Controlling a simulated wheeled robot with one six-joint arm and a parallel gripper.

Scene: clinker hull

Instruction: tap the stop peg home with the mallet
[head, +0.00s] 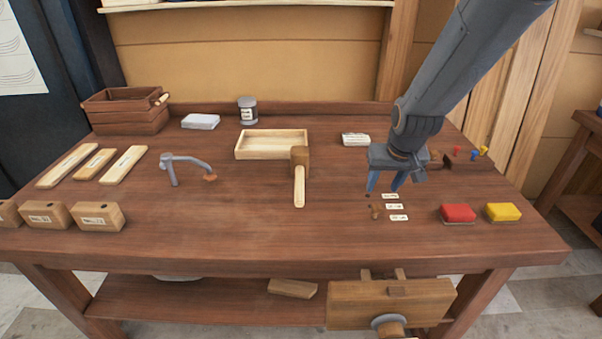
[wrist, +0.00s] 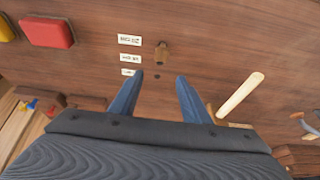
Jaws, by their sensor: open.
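The mallet (head: 299,186) lies on the bench with its brown head against the front right corner of a shallow tray and its pale handle toward the front.
White labels (head: 394,206) lie beside the peg and a dark hole (wrist: 157,76). Red (head: 458,213) and yellow (head: 503,212) blocks sit at right. The pale tray (head: 255,152) is behind the mallet. A metal holdfast (head: 173,172) stands at left. The front middle is clear.

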